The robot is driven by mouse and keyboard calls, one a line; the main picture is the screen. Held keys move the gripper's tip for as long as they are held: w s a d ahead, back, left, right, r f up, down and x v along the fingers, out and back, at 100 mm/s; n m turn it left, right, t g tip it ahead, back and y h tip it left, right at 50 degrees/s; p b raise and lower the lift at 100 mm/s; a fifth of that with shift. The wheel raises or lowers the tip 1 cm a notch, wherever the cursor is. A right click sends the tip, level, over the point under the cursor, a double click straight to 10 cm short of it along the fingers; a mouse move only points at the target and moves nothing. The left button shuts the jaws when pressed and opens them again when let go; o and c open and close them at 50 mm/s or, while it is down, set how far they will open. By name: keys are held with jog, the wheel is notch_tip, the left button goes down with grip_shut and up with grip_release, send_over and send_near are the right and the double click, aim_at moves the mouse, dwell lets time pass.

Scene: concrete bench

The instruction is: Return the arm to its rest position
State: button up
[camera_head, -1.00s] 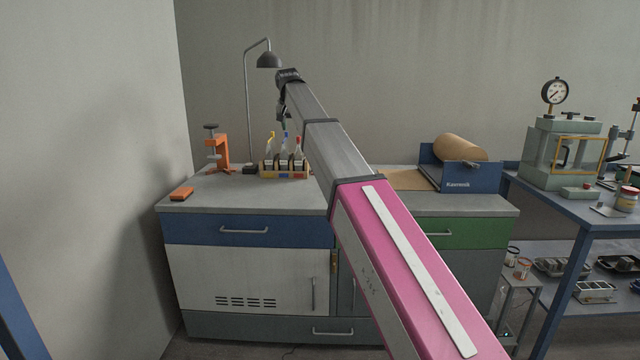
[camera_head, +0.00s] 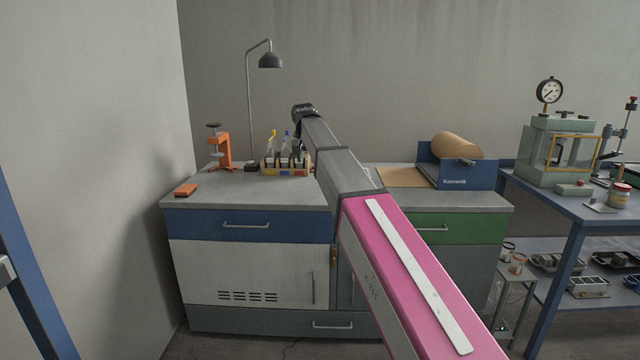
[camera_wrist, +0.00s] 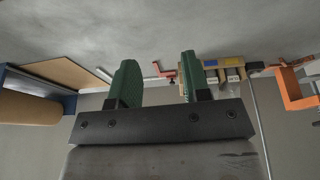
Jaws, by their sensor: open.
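My arm stretches from the lower right of the head view toward the bench, with its end in front of the spray bottle rack. My gripper (camera_wrist: 158,82) shows in the wrist view with two green fingers apart and nothing between them. In the head view the gripper is mostly hidden near the end of the arm. The wrist view is upside down, with the bench top along its upper part. The fingers appear clear of the bench items.
A bottle rack (camera_head: 271,168), an orange clamp (camera_head: 222,152), an orange block (camera_head: 186,190) and a lamp (camera_head: 270,61) are at the left of the bench (camera_head: 240,194). A paper roll (camera_head: 457,146) sits right. A blue table (camera_head: 570,207) with a gauge press stands farther right.

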jog(key=s+d+f+g, duration=0.1)
jog(key=s+d+f, duration=0.25)
jog(key=f, duration=0.45)
jog(key=s+d+f, duration=0.3)
jog(key=d+f, duration=0.2)
jog(key=f, duration=0.3)
jog(key=s+d+f+g, duration=0.1)
jog(key=s+d+f, duration=0.4)
jog(key=s+f, duration=0.4)
jog(key=s+d+f+g, duration=0.1)
jog(key=s+d+f, duration=0.4)
jog(key=s+f, duration=0.3)
jog(key=s+d+f, duration=0.5)
jog(key=s+f, duration=0.4)
jog(key=s, duration=0.2)
jog(key=shift+s+d+f+g, duration=0.3)
jog(key=shift+s+d+g, duration=0.05)
jog(key=shift+s+g, duration=0.05)
